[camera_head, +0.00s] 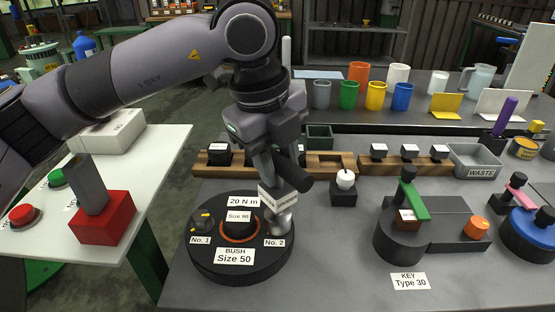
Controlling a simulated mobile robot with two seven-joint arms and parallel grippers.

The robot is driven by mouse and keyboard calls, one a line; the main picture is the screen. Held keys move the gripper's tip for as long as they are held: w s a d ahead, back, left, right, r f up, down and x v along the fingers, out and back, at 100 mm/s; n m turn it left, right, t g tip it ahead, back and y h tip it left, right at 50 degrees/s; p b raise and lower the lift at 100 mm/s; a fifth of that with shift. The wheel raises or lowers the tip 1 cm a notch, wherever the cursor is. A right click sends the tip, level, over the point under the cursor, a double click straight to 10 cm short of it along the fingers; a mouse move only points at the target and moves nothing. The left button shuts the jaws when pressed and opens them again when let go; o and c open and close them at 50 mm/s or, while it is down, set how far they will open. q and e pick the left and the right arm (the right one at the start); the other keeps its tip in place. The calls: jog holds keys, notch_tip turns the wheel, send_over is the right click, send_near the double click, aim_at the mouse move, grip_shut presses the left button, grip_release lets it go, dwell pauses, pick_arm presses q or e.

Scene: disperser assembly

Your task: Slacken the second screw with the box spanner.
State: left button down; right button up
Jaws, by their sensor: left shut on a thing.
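My left gripper (273,177) reaches down from above, shut on the box spanner (281,222), which carries a white label. The spanner's silver lower end stands over the No. 2 side of the round black fixture (240,275). The second screw is hidden beneath it, so I cannot tell how far the spanner sits on it. The first screw (204,219), with a yellow mark, shows beside the No. 1 label. My right gripper is not in view.
A wooden rack (330,165) with labelled blocks runs behind the fixture. A small black stand with a white knob (344,180) is close on the right. The key fixture (400,245) stands further right.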

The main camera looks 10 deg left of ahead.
pick_arm(q)
jog(key=shift+r, duration=0.2)
jog(key=shift+w+d+p+v, duration=0.1)
jog(key=shift+p+v, duration=0.35)
jog(key=shift+v, duration=0.35)
jog(key=shift+w+d+p+v, duration=0.15)
jog(key=shift+p+v, duration=0.35)
jog(key=shift+v, duration=0.25)
jog(key=shift+w+d+p+v, duration=0.1)
jog(key=shift+p+v, duration=0.35)
jog(key=shift+v, duration=0.35)
jog(key=shift+r, duration=0.1)
jog(key=shift+s, duration=0.1)
